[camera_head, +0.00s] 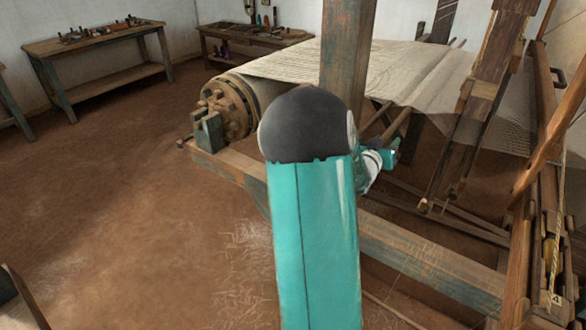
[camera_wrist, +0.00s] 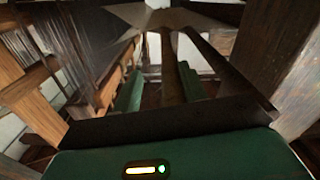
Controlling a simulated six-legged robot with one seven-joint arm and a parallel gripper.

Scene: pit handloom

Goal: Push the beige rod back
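My gripper (camera_head: 393,152) is under the loom's cloth, just right of the thick upright post, with my teal arm in front of it. In the wrist view its two green fingers (camera_wrist: 162,88) stand apart, so it is open. A light brown rod (camera_head: 396,126), which may be the beige rod, slants up to the right just above my gripper in the head view. In the wrist view a brown bar (camera_wrist: 171,66) runs away between and beyond the fingers. I cannot tell whether it is the same rod or whether the fingers touch it.
The upright post (camera_head: 346,45) stands close to my arm. The cloth roller (camera_head: 232,105) is to the left, and the loom's low beam (camera_head: 430,258) crosses in front. Hanging wooden frames (camera_head: 480,100) are to the right. The floor (camera_head: 120,190) at left is clear.

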